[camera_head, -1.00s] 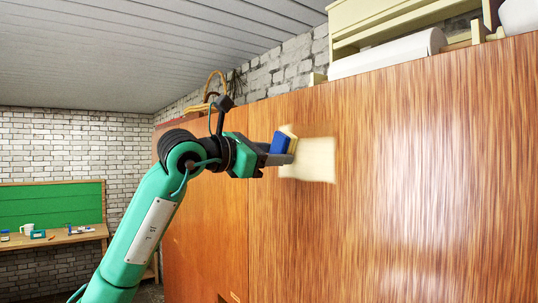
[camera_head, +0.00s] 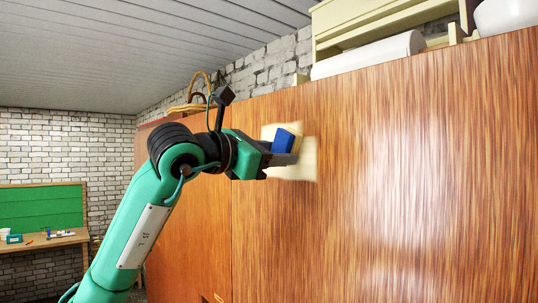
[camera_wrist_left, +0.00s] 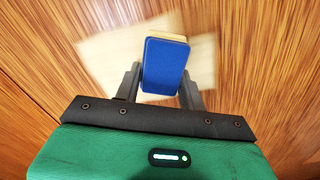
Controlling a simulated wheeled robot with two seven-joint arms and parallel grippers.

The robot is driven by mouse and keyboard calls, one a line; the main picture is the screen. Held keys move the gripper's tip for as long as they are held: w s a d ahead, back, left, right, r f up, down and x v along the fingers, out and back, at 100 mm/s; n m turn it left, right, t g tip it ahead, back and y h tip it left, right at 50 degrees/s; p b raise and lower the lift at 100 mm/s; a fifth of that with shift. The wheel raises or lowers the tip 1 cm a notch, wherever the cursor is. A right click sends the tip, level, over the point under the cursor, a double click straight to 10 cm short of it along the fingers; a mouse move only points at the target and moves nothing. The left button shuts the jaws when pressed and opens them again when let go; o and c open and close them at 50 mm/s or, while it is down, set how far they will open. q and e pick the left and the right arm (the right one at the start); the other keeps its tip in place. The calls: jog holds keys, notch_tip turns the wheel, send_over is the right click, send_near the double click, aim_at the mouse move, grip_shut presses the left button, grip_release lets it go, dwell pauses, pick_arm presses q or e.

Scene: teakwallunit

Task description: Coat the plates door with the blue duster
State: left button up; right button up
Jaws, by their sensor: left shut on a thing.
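The plates door (camera_head: 430,180) is a tall wood-grained panel filling the right of the head view. A pale cream patch (camera_head: 305,168) with soft edges lies on it near its upper left part. My left gripper (camera_head: 288,157) is shut on the blue duster (camera_head: 284,140), at the patch. In the left wrist view the blue duster (camera_wrist_left: 165,65) sits between the two fingers, with a pale layer on its far side facing the door. Patch areas show on both sides of it. I cannot tell whether the duster touches the door. My right gripper is not in view.
A white roll (camera_head: 370,55), a cream shelf piece (camera_head: 385,20) and a white bowl (camera_head: 505,14) sit on top of the unit. A wicker basket (camera_head: 190,106) stands at its far end. A bench with a green board (camera_head: 40,207) is at far left.

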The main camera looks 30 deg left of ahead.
aim_at(306, 145)
pick_arm(q)
jog(key=shift+s+d+b, duration=0.2)
jog(key=shift+s+d, duration=0.2)
jog(key=shift+d, duration=0.6)
jog(key=shift+s+d+b, duration=0.2)
jog(key=shift+s+d, duration=0.25)
jog(key=shift+d, duration=0.55)
jog(key=shift+s+d+b, duration=0.2)
jog(key=shift+s+d, duration=0.2)
jog(key=shift+d, duration=0.6)
jog(key=shift+w+a+r+p, duration=0.15)
jog(key=shift+r+p, duration=0.25)
jog(key=shift+r, duration=0.35)
jog(key=shift+w+a+b, duration=0.3)
jog(key=shift+a+b, duration=0.05)
jog(key=shift+a, duration=0.55)
jog(key=shift+w+a+b, duration=0.15)
jog(key=shift+w+a, duration=0.15)
jog(key=shift+a, duration=0.35)
jog(key=shift+w+a+b, duration=0.15)
jog(key=shift+w+a, duration=0.1)
jog(key=shift+a, duration=0.4)
jog(key=shift+w+a, duration=0.3)
jog(key=shift+a, duration=0.35)
jog(key=shift+w+a, duration=0.25)
jog(key=shift+a, duration=0.4)
jog(key=w+a, duration=0.3)
jog(key=a, duration=0.4)
jog(key=shift+a, duration=0.4)
